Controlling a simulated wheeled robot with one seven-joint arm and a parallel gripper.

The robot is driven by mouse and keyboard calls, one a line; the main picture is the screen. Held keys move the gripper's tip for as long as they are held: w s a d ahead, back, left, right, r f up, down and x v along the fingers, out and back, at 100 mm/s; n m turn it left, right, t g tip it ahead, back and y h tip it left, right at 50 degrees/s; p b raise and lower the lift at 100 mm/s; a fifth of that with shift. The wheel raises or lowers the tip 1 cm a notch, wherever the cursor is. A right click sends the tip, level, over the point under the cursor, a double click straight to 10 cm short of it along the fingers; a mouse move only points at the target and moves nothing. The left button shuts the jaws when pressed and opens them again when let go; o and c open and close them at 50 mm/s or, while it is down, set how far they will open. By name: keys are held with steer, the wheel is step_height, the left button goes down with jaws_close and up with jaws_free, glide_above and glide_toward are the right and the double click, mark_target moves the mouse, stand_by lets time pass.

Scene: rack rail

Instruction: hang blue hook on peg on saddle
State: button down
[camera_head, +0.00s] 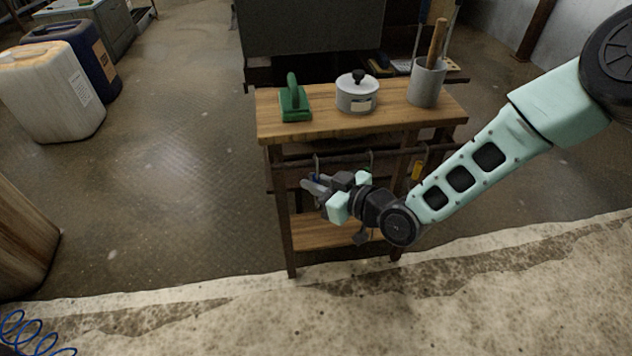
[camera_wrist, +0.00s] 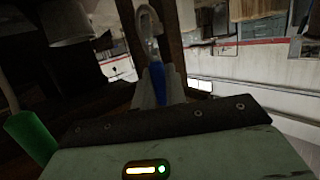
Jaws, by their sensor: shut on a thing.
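The blue hook shows in the wrist view as a blue shank (camera_wrist: 158,82) with a curved pale metal hook end at the top. My gripper (camera_wrist: 158,90) is shut on the blue part, one finger on each side. In the head view my gripper (camera_head: 314,184) is in front of the rack's left part, just below the dark rail (camera_head: 340,160). A bit of blue shows at its fingertips. The metal end rises near the rail; I cannot tell whether it touches it. I cannot clearly make out the peg or saddle.
The wooden rack top (camera_head: 330,123) carries a green handled block (camera_head: 295,104), a lidded pot (camera_head: 357,97) and a grey cup (camera_head: 426,85) with a wooden handle. A yellow piece (camera_head: 417,170) hangs at the rail's right.

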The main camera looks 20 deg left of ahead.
mark_target(317, 178)
steer(key=shift+r, duration=0.15)
steer(key=shift+s+d+r+p, duration=0.1)
steer(key=shift+s+r+p, duration=0.05)
steer(key=shift+r+p, duration=0.4)
steer(key=shift+r, duration=0.15)
steer(key=shift+s+d+r+p, duration=0.25)
steer(key=shift+s+r+p, duration=0.2)
steer(key=shift+r+p, duration=0.1)
steer(key=shift+s, duration=0.1)
steer(key=s+d, duration=0.3)
steer(key=s, duration=0.2)
steer(key=shift+s+d+p, duration=0.35)
stand_by(0.4)
